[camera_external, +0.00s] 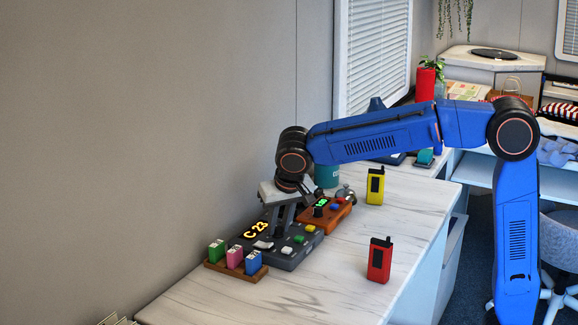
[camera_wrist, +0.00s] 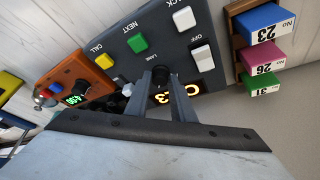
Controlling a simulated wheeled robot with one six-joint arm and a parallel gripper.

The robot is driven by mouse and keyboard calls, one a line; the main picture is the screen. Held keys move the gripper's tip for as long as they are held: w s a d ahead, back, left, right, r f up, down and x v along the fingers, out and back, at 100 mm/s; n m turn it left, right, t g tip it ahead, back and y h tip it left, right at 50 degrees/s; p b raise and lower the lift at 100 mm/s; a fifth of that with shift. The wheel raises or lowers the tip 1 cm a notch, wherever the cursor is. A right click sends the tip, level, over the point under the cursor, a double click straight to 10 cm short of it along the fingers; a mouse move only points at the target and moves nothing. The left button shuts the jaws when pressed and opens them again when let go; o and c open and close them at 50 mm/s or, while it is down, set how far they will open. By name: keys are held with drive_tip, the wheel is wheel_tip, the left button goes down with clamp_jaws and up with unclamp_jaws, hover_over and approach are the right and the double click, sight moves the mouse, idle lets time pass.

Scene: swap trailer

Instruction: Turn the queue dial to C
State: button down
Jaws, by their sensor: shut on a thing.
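The dark grey queue console (camera_external: 290,262) sits on the marble-look counter, and its lit display (camera_external: 256,229) reads "C 23". The display also shows upside down in the wrist view (camera_wrist: 161,98), partly hidden by my fingers. My gripper (camera_external: 277,230) reaches down onto the console from above. In the wrist view its fingers are shut on the black dial (camera_wrist: 160,74) marked "LANE", one finger on each side. The dial's pointer and any letters around it cannot be made out. The dial is hidden by my gripper in the external view.
The console also has a green NEXT button (camera_wrist: 138,43), a yellow CALL button (camera_wrist: 101,60) and white switches. An orange device (camera_external: 337,214) stands behind it. A wooden rack (camera_external: 240,274) with numbered blocks is in front. Yellow (camera_external: 375,187) and red (camera_external: 380,260) handsets stand to the right.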

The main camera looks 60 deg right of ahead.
drive_tip(key=shift+f+m, duration=0.1)
drive_tip(key=shift+m, duration=0.7)
drive_tip(key=shift+a+g, duration=0.1)
drive_tip(key=shift+g, duration=0.2)
drive_tip(key=c, duration=1.5)
unclamp_jaws()
drive_tip(key=shift+c, duration=0.2)
drive_tip(key=v, duration=1.7)
drive_tip(key=shift+a, duration=0.35)
drive_tip(key=shift+s, duration=0.15)
